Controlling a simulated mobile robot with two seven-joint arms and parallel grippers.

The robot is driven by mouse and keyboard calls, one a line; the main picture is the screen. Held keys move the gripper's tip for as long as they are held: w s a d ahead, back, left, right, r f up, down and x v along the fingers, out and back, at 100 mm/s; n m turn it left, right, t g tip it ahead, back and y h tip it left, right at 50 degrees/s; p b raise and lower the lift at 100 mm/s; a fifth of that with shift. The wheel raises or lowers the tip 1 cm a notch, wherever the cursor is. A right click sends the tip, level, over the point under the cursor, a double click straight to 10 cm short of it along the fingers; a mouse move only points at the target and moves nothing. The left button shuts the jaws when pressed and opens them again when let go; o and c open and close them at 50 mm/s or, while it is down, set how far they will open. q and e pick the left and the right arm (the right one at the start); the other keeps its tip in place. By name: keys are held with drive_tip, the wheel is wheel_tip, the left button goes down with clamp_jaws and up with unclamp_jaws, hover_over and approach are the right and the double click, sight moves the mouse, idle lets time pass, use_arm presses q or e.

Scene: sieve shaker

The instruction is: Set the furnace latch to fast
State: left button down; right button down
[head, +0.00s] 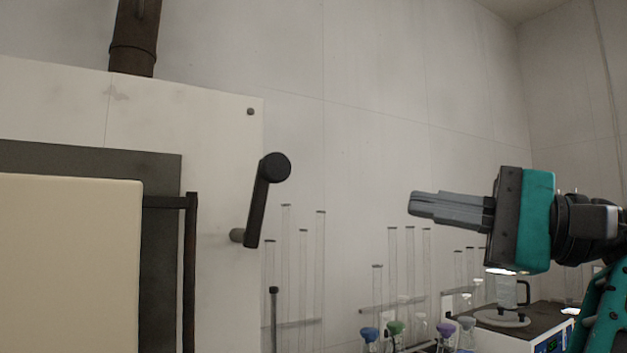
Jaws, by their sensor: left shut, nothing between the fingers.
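The furnace (225,130) fills the left side of the head view as a pale box with a dark door frame. Its latch (258,205) is a black lever on the right part of the front. The lever's lower end is at a grey pivot; it rises, leaning slightly right, to a round black knob at the top. No speed marks are readable beside it. My left gripper (412,205) is at the right of the picture, its grey fingers pointing left toward the latch. It is shut and empty, with a clear gap to the knob. My right gripper is out of view.
A cream door panel (70,260) and a dark vertical bar handle (190,270) lie left of the latch. Glass tubes (320,260) and coloured-stopper flasks (395,330) stand below, between latch and gripper. A device with a round plate (500,318) is at lower right.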

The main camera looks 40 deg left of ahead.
use_arm(q)
approach(264, 201)
drive_tip(key=w+r, duration=0.3)
drive_tip(key=shift+s+a+r, duration=0.3)
drive_tip(key=shift+s+a, duration=0.45)
drive_tip(key=shift+s, duration=0.15)
drive_tip(key=shift+s+a+r, duration=0.3)
drive_tip(key=shift+s+a, duration=0.4)
drive_tip(key=shift+s, duration=0.25)
